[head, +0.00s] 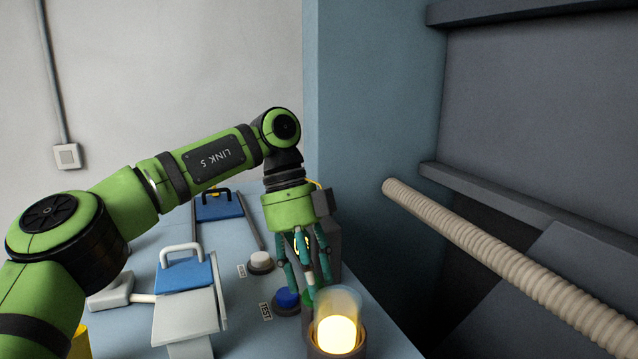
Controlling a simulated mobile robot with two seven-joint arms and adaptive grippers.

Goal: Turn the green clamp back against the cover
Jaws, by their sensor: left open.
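My left gripper (309,284) points down over the right part of the blue-grey bench, with its teal fingers apart. A small green part (308,305), probably the green clamp, shows just below the fingertips, behind the lit lamp. The fingers and the lamp hide most of it, so I cannot tell its angle or whether the gripper touches it. I cannot tell for certain which part is the cover; a blue block with a pale handle (186,274) sits to the left. My right gripper is not in view.
The glowing lamp (336,334) under a clear dome stands close in front of the gripper. A blue button (286,299) and a white button (261,260) are to its left. A ribbed beige hose (500,257) crosses the right side, beside a blue-grey machine wall (372,120).

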